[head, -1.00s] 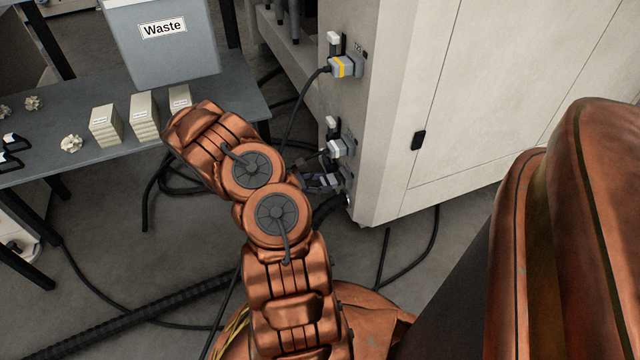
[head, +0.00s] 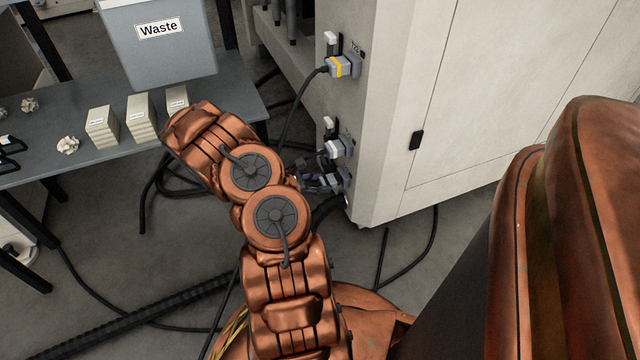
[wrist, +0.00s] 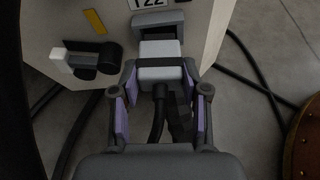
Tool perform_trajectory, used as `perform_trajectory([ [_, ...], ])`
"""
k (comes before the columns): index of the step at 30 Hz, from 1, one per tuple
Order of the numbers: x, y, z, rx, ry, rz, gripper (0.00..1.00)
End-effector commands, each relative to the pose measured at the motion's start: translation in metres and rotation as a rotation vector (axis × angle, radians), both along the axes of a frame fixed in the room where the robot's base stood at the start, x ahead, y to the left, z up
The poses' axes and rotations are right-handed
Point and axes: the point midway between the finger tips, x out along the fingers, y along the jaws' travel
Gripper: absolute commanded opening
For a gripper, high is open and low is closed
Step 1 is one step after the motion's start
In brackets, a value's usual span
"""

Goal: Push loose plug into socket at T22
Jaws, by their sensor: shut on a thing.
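In the wrist view, my gripper (wrist: 160,100) is shut on a light grey plug (wrist: 160,68), with a dark cable trailing back from it between the fingers. The plug's front is at the dark socket (wrist: 158,24) under the T22 label (wrist: 150,3). It is lined up with the socket, but I cannot tell how deep it sits. In the head view, my gripper (head: 318,182) is partly hidden by my arm, low on the side of the pale cabinet.
A black lever with a white end (wrist: 75,60) sticks out left of the socket. A yellow-banded plug (head: 343,66) sits higher on the cabinet (head: 385,120). A table (head: 70,160) with a Waste bin (head: 160,55) stands left. Cables lie on the floor.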

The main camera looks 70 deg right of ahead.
Motion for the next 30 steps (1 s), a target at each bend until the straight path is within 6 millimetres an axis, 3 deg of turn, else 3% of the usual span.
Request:
perform_trajectory([
  [30, -0.0066, -0.0059, -0.0002, -0.001, 0.000, 0.000, 0.01],
])
